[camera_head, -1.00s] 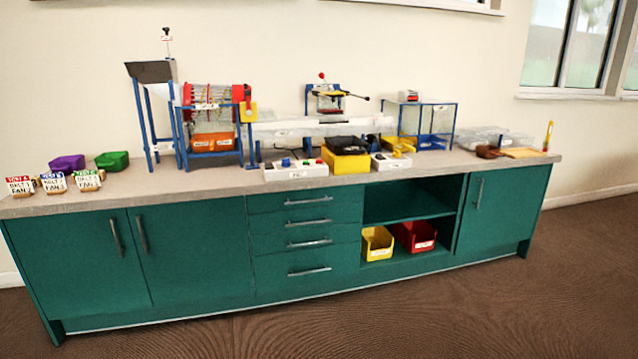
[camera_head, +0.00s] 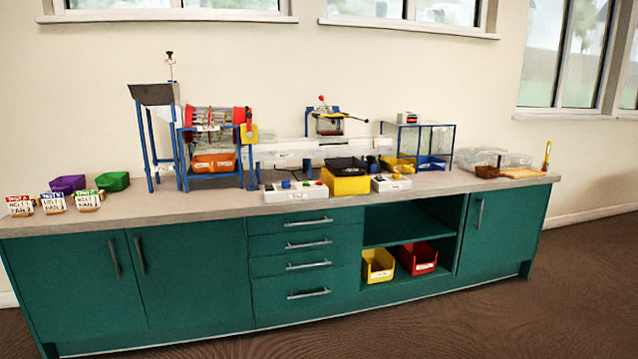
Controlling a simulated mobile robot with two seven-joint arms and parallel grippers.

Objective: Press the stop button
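A white control box (camera_head: 296,194) sits at the front edge of the counter, below the machine with the red-ended drum (camera_head: 214,120). It carries a blue knob (camera_head: 285,184) and other small coloured controls; they are too small to tell which is the stop button. A second, smaller white box (camera_head: 391,185) stands to its right, past a yellow bin (camera_head: 346,185) with a black top. Neither of my grippers shows in the head view.
The grey counter (camera_head: 440,183) tops green cabinets. Purple (camera_head: 68,184) and green (camera_head: 113,181) bins and several small labelled signs stand at left. Yellow (camera_head: 378,265) and red (camera_head: 417,256) bins sit on the open shelf. The brown floor in front looks clear.

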